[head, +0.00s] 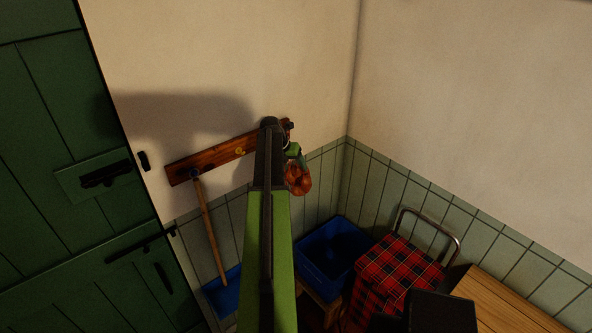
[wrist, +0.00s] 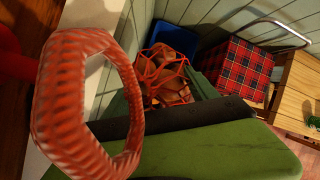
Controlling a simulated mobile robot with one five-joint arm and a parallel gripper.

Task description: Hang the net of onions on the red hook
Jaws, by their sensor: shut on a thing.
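The net of onions (head: 298,180) hangs beside the wall below the right end of the hook board. In the wrist view, the net (wrist: 166,78) shows orange-red mesh around brown onions, and its large red loop (wrist: 62,105) stands open close to the camera. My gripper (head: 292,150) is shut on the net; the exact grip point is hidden. A red shape (wrist: 12,45) at the wrist view's left edge, beside the loop, looks like the red hook. I cannot tell whether they touch. In the head view my arm covers part of the board, and the red hook is not clear.
The wooden hook board (head: 215,160) carries a yellow hook (head: 240,152) and a long-handled broom (head: 209,230) at its left. Below stand a blue crate (head: 318,270), a red tartan trolley bag (head: 395,270) and a wooden top (head: 520,305). A green door (head: 50,120) is left.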

